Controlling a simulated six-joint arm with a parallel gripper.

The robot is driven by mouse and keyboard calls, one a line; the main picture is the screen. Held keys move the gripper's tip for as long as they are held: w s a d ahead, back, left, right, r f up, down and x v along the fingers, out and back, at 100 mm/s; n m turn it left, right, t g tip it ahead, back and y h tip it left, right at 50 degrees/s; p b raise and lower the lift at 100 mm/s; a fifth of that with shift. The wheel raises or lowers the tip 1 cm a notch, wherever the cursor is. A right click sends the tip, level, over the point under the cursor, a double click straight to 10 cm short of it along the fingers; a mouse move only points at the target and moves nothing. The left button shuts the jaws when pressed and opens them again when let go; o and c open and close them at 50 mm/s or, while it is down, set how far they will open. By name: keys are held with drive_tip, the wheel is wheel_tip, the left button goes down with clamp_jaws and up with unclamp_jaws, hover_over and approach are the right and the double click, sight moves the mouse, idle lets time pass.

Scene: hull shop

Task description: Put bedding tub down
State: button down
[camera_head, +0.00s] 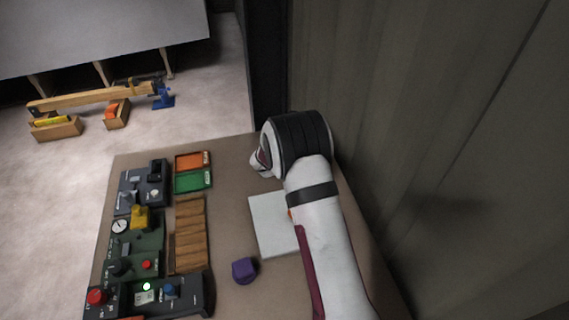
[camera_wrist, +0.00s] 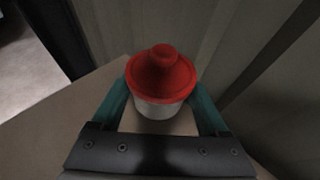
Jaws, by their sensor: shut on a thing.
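The bedding tub is a white tub (camera_wrist: 157,110) with a red knobbed lid (camera_wrist: 162,74), upright in the wrist view. My gripper (camera_wrist: 162,104) has its teal fingers on both sides of the tub, shut on it. In the head view my arm hides the tub and the fingers. The wrist is over the far right part of the tan table (camera_head: 232,150), close to the grey wall. Whether the tub touches the table I cannot tell.
A pale square plate (camera_head: 268,222) lies beside my arm, with a purple block (camera_head: 244,269) nearer. Control panels (camera_head: 140,235), a slatted wooden tray (camera_head: 189,235), and orange (camera_head: 192,161) and green (camera_head: 193,181) trays fill the left. The grey wall (camera_head: 420,120) stands close on the right.

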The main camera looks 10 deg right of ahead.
drive_tip(key=w+a+f, duration=0.1)
drive_tip(key=a+f, duration=0.1)
drive_tip(key=w+a+f+m+g+h, duration=0.1)
drive_tip(key=w+a+f, duration=0.1)
drive_tip(key=f, duration=0.1)
drive_tip(key=w+a+f+m, duration=0.1)
drive_tip(key=a+f, duration=0.1)
drive_tip(key=shift+w+a+f+g+h, duration=0.15)
drive_tip(key=shift+a+f+g+h, duration=0.15)
drive_tip(key=shift+g, duration=0.1)
drive_tip(key=shift+f, duration=1.95)
